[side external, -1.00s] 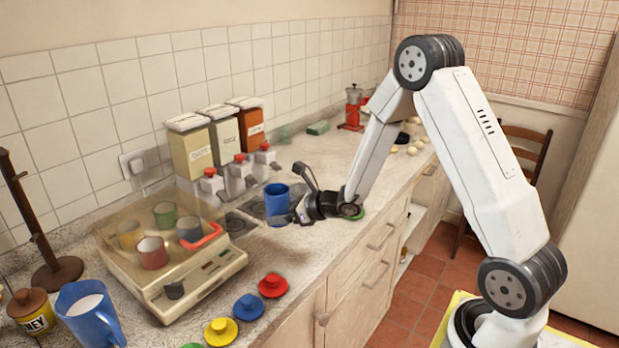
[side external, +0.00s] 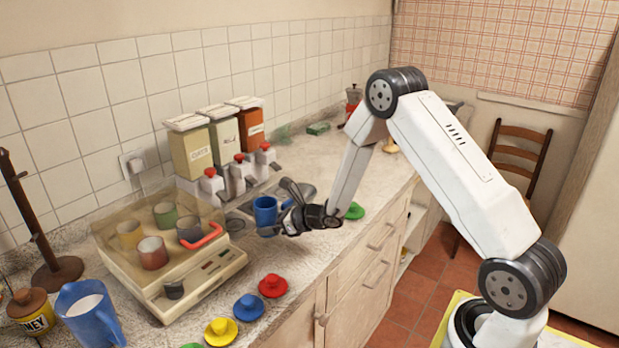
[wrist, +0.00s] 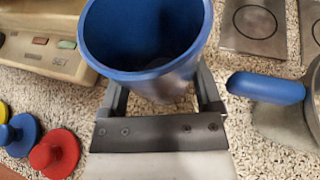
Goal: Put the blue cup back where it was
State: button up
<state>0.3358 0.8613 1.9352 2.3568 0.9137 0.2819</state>
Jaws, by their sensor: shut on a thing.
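The blue cup (side external: 265,214) is upright, beside the tray machine and in front of the dispensers. My gripper (side external: 278,226) is shut on it from the right. In the wrist view the blue cup (wrist: 145,75) sits between the two fingers of my gripper (wrist: 165,100), and its open top faces the camera. I cannot tell whether its base touches the counter. The machine (side external: 215,285) has a clear lid with a red handle (side external: 203,237); several cups, yellow, green, red and dark, show inside it.
Three dispensers (side external: 222,150) with red knobs stand at the wall, with dark plates (wrist: 250,22) before them. A blue-handled metal object (wrist: 265,87) lies right of the cup. Red (side external: 273,285), blue (side external: 248,307) and yellow (side external: 220,331) lids lie near the front edge. A blue jug (side external: 85,312) stands front left.

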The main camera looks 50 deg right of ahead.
jog(key=shift+f, duration=1.45)
jog(key=shift+f, duration=0.1)
jog(key=o, duration=1.2)
jog(key=shift+c, duration=0.2)
jog(key=v, duration=1.2)
jog(key=shift+a, duration=0.1)
